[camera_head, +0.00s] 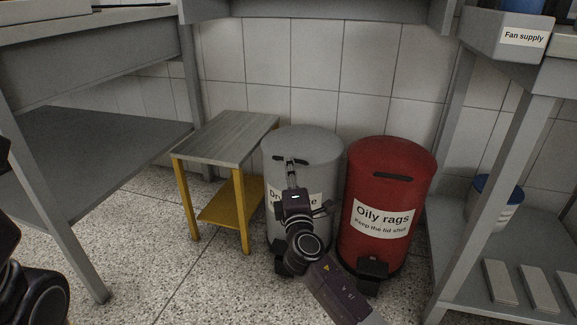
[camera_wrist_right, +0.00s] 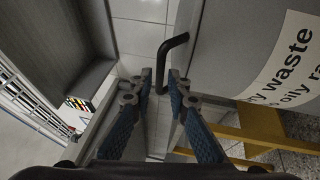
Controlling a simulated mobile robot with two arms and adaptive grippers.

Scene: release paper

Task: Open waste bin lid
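The grey waste bin (camera_head: 312,145) stands upright on the floor, with its lid shut and a dark handle (camera_head: 302,161) on top. Its label is partly hidden by my right arm. My right gripper (camera_head: 291,168) is over the front of this lid, at the handle. In the right wrist view, its two fingers (camera_wrist_right: 160,80) are apart, with the black bent handle (camera_wrist_right: 175,44) in line with the gap between the fingertips. I cannot tell whether they touch it. The bin's side and label (camera_wrist_right: 285,65) show at the right there. My left gripper is not in view.
A red "Oily rags" bin (camera_head: 393,158) stands close on the right. A small table (camera_head: 225,138) with yellow legs stands close on the left. Grey workbenches flank both sides, and a tiled wall (camera_head: 270,65) is behind. Speckled floor (camera_head: 190,285) is free in front.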

